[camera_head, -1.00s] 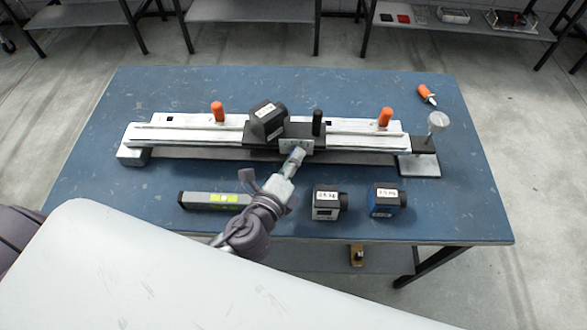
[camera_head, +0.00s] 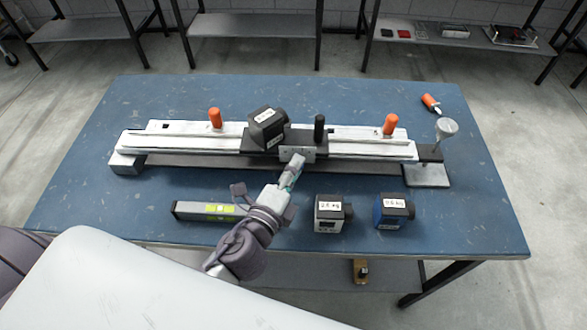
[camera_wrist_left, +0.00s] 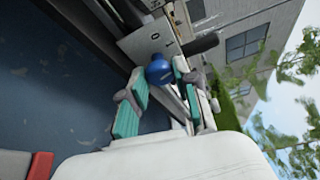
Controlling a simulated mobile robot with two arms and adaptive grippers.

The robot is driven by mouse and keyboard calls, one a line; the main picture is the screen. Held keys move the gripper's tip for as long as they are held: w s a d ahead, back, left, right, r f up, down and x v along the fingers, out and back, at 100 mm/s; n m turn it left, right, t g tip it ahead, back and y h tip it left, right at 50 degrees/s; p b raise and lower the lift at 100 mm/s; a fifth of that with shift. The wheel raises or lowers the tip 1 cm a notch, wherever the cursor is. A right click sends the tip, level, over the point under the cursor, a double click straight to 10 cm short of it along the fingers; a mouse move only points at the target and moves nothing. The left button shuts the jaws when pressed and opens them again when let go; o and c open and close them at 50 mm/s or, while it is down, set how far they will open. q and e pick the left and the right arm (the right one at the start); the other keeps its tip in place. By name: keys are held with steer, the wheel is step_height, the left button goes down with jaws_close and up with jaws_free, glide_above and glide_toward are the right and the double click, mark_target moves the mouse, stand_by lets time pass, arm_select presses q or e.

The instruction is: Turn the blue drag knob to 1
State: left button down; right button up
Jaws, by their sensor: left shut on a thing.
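The blue drag knob (camera_wrist_left: 159,70) shows in the left wrist view as a round blue head in front of a pale plate (camera_wrist_left: 148,40) with small dark marks. My left gripper (camera_wrist_left: 157,88) has its turquoise-padded fingers on either side of the knob and is shut on it. In the head view my left gripper (camera_head: 298,165) is at the front plate (camera_head: 298,154) of the black carriage (camera_head: 255,145) on the silver rail. The knob is hidden there by the fingers. I cannot read which mark the knob points to. My right gripper is not in view.
A dark weight block (camera_head: 268,125) sits on the carriage beside a black post (camera_head: 319,127). Orange handles (camera_head: 215,117) (camera_head: 390,124) stand on the rail. A grey-green bar (camera_head: 205,211), a grey weight (camera_head: 329,213) and a blue weight (camera_head: 391,210) lie along the blue table's front.

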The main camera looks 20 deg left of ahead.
arm_select(q)
steer(key=c, duration=0.9)
jaws_free()
steer(key=shift+o, duration=0.2)
